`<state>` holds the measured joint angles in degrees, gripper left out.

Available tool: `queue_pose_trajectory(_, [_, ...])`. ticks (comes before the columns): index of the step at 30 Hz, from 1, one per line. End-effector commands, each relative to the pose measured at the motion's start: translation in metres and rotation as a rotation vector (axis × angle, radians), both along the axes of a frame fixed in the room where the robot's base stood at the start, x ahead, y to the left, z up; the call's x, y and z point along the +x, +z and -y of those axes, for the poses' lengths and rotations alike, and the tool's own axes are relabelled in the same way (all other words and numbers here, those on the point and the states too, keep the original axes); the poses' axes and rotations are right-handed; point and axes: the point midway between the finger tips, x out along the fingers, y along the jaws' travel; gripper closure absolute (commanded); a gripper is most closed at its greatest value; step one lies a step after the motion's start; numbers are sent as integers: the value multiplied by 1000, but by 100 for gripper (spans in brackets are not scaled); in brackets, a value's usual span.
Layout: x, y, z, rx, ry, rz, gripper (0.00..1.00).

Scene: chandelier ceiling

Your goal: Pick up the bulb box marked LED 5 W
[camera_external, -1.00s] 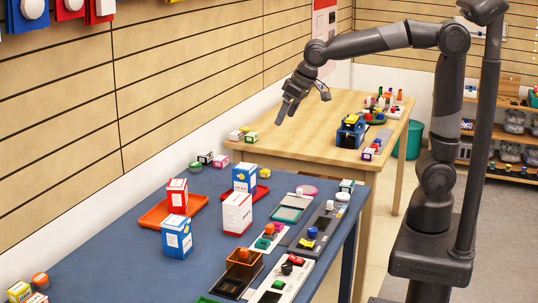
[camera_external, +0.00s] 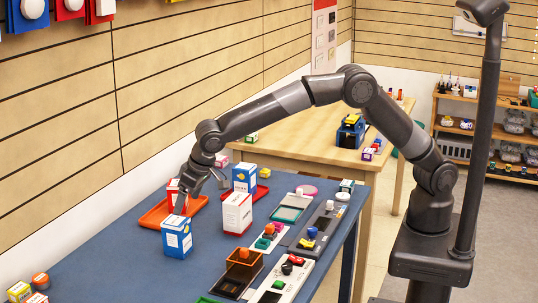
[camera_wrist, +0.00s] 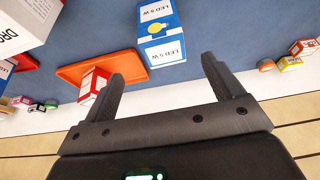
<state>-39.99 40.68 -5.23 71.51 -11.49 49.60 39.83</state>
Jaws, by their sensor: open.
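The LED 5 W box is blue and white with a yellow bulb picture, and its marking reads clearly in the wrist view (camera_wrist: 161,48). In the external view it is the near blue box (camera_external: 177,240), upright on the blue table at the near edge of the orange tray. My gripper (camera_external: 199,194) is above the tray, behind and above this box, pointing down. In the wrist view my gripper (camera_wrist: 165,80) is open and empty. The box appears beyond the fingertips, roughly between them in the picture, not held.
A red and white box (camera_wrist: 93,83) stands on the orange tray (camera_wrist: 71,71), close to one finger in the picture. A white and red box (camera_external: 236,214) and another blue box (camera_external: 244,178) stand to the right. The blue table (camera_external: 110,245) is clear at left.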

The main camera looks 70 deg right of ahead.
Motion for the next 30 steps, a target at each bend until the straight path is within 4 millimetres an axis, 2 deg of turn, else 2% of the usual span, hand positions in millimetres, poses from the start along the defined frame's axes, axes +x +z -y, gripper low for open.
queue_pose_trajectory(5, [2, -13, -12, -3, 3, 1, 15])
queue_pose_trajectory(15, [21, -57, -11, -3, 2, 1, 15])
queue_pose_trajectory(20, [26, -66, -10, -3, 2, 1, 15])
queue_pose_trajectory(30, [45, -106, -7, -2, 3, 0, 15])
